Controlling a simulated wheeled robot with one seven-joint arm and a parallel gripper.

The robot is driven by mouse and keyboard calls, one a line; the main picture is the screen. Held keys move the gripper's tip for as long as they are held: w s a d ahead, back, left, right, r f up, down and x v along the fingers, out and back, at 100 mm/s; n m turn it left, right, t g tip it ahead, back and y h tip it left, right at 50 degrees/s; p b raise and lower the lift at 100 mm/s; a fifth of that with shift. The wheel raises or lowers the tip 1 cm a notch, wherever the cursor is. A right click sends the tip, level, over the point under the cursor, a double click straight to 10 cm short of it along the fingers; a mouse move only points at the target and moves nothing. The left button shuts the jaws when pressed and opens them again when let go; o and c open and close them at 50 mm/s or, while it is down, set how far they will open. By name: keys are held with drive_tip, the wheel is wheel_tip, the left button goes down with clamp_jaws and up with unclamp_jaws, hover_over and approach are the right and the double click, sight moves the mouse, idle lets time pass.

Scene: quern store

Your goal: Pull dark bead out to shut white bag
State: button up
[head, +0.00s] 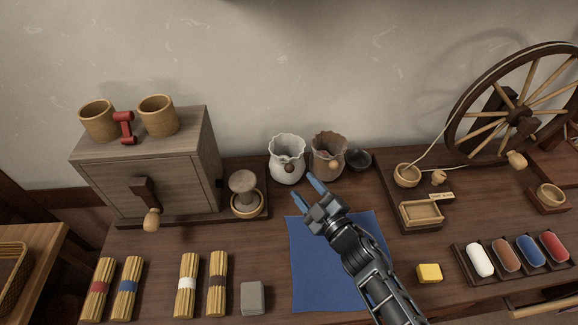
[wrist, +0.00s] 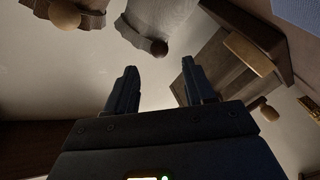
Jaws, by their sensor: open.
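The white bag (head: 286,150) stands upright at the back of the table with its frilled mouth open. Its dark bead (head: 289,168) sits on the bag's front; the wrist view shows this bead (wrist: 160,47) on the white bag (wrist: 165,14). My gripper (head: 308,189) is open and empty, in front of the white bag and slightly right of it. In the wrist view my fingertips (wrist: 160,82) are spread, with the bead centred beyond the gap, apart from both fingers. The bead's cord cannot be made out.
A brown bag (head: 326,148) with a light bead (head: 333,164) stands close on the right, with a dark bowl (head: 359,158) beside it. A wooden cabinet (head: 150,172) and a wooden spool piece (head: 243,186) are left. A blue cloth (head: 312,262) lies under my arm.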

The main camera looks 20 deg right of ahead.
sight(292, 171)
drive_tip(key=w, duration=0.5)
drive_tip(key=w+a+b, duration=0.1)
drive_tip(key=w, duration=0.2)
drive_tip(key=shift+w, duration=0.15)
clamp_jaws()
idle(0.4)
